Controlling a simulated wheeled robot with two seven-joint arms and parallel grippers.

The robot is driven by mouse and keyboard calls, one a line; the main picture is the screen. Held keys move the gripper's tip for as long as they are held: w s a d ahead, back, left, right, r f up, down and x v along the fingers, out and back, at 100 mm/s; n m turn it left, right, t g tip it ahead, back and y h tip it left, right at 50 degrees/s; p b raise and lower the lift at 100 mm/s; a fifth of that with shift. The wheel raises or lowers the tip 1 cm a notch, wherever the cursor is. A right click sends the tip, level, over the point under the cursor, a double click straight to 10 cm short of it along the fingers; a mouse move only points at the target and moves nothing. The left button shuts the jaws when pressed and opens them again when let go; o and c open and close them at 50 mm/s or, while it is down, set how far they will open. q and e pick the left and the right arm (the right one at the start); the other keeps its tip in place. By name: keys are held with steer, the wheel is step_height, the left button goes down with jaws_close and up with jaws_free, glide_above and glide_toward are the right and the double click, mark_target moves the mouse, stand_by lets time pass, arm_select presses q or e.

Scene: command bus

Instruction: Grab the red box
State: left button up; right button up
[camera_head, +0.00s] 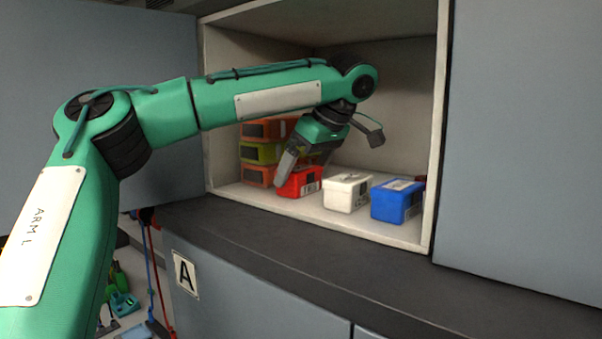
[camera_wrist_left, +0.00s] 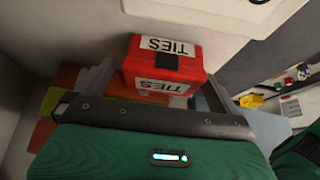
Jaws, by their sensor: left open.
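The red box (camera_head: 300,182) stands on the floor of the open cabinet compartment, left of the white box. In the left wrist view the red box (camera_wrist_left: 160,63) shows two white labels reading TIES. My left gripper (camera_head: 328,153) is inside the compartment, tilted down above the red box. Its jaws are wide open, with one finger by the left side of the box and the other out to the right. In the left wrist view the box appears between the fingers of the gripper (camera_wrist_left: 160,75). Contact cannot be told. My right gripper is not in view.
A white box (camera_head: 346,193) and a blue box (camera_head: 398,202) stand to the right of the red box. Orange and green boxes (camera_head: 258,152) are stacked behind it on the left. The compartment's side walls and front rim (camera_head: 330,222) enclose the space.

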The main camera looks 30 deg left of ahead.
arm_select(q)
steer(key=shift+x, duration=0.95)
steer(key=shift+s, duration=0.15)
steer(key=shift+c, duration=1.3)
steer(key=c, duration=0.7)
steer(key=shift+r, duration=0.15)
steer(key=shift+c, duration=0.2)
